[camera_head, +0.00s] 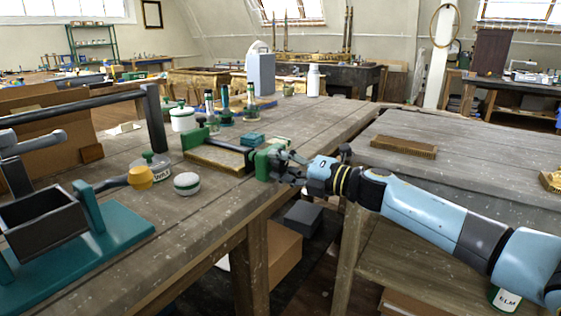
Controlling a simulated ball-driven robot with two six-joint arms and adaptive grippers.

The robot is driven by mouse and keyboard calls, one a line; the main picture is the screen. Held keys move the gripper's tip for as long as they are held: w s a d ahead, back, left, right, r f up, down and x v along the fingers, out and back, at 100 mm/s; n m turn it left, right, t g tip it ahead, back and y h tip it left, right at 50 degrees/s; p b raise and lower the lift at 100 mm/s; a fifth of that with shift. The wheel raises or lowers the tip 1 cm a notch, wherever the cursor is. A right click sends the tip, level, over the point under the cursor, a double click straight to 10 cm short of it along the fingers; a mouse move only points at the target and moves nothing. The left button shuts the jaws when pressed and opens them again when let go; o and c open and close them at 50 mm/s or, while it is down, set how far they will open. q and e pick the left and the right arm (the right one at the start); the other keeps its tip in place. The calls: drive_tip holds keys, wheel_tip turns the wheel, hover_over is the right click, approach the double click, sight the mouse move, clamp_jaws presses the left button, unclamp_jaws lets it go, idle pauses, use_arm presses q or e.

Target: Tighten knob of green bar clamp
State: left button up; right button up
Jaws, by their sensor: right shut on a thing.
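The green bar clamp (190,140) lies along the right edge of the left wooden table, with its green jaw block at the table edge. A flat tan board (215,158) lies between its ends. My right gripper (284,166) comes in from the right on a light blue arm. It is shut at the clamp's near right end, where the knob would be. The fingers hide the knob, so its details cannot be seen. My left gripper is not in view.
A teal-based fixture (80,250) with a dark tray stands at the left front. A white pot (182,118), a small round tin (187,184) and a labelled jar (152,165) stand nearby. A brush (404,147) lies on the right table. A gap separates the tables.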

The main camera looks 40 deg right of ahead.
drive_tip(key=shift+f, duration=0.25)
